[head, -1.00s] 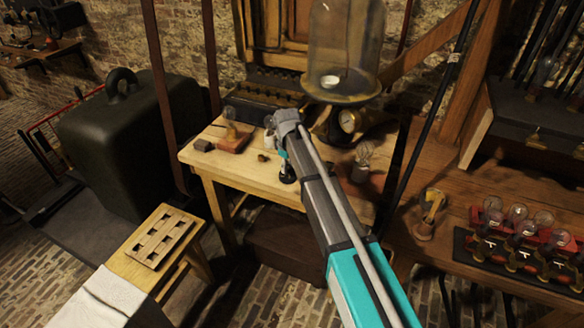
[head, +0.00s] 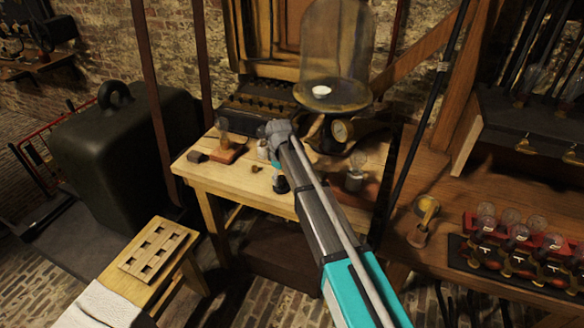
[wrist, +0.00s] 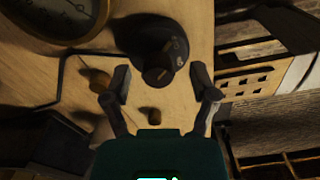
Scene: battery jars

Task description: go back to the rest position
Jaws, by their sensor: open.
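My gripper (wrist: 160,92) is open in the wrist view, its two fingers apart with nothing held between them. A dark round object with a knob-like top (wrist: 160,65) stands on the pale wooden table (wrist: 195,20) beyond the fingertips. I see no contact with it. In the head view my arm reaches over the table (head: 215,180) from the lower right. My fingers are hard to make out there. A small black object (head: 281,184) shows beside my arm on the table.
A glass bell jar (head: 337,45) and a gauge (head: 341,131) stand behind my arm. A glass bulb in a holder (head: 355,175) is to its right. A slotted wooden rack (head: 158,250) lies on a stool at left. A bench at right holds several bulbs (head: 510,235).

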